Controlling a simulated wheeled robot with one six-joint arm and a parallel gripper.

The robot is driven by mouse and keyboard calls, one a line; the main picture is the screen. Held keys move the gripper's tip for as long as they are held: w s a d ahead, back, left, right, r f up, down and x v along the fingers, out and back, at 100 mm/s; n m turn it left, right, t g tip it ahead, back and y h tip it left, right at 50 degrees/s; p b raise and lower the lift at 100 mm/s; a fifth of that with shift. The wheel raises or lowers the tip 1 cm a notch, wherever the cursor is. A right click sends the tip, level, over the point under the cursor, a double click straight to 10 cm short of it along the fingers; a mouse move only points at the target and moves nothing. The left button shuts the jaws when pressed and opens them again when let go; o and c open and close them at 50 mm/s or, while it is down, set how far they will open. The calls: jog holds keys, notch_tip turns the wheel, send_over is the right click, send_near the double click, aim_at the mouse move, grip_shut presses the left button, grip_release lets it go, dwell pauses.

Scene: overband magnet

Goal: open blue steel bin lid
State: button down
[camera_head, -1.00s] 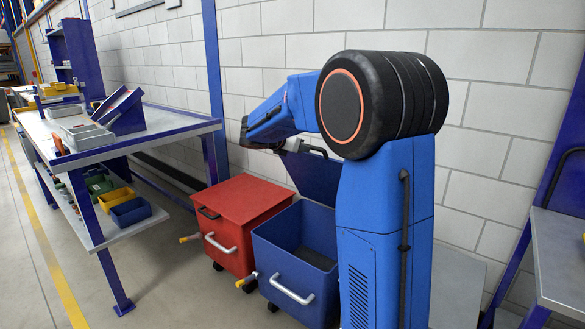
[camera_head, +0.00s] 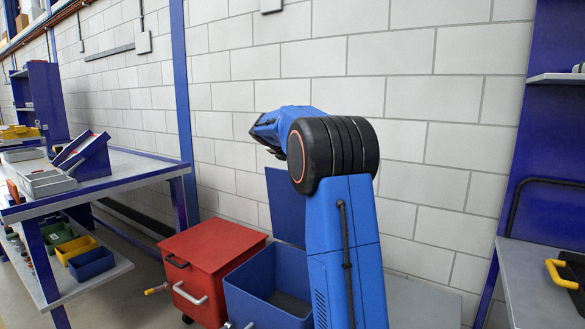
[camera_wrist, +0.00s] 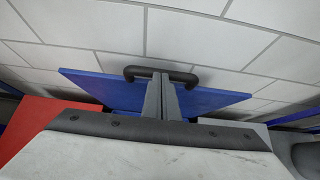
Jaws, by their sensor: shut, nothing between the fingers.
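The blue steel bin (camera_head: 265,295) stands on the floor beside a red bin, its inside visible. Its blue lid (camera_head: 286,207) stands raised at the back of the bin, near the wall, partly hidden by my arm in the head view. In the wrist view the lid (camera_wrist: 95,88) spans the middle with a black bar handle (camera_wrist: 160,72) on its edge. My gripper (camera_wrist: 162,82) is shut and empty, its fingertips close to the handle; I cannot tell whether they touch it. The head view does not show my gripper's fingers.
A red bin (camera_head: 215,262) with its lid down stands left of the blue bin. A workbench (camera_head: 125,175) with trays is at the left. Another bench (camera_head: 545,275) is at the right. A block wall (camera_head: 440,130) stands behind the bins.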

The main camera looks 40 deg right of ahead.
jog(key=shift+w+d+r, duration=0.1)
jog(key=shift+d, duration=0.3)
jog(key=shift+a, duration=0.1)
jog(key=v, duration=1.3)
jog(key=shift+r, duration=0.15)
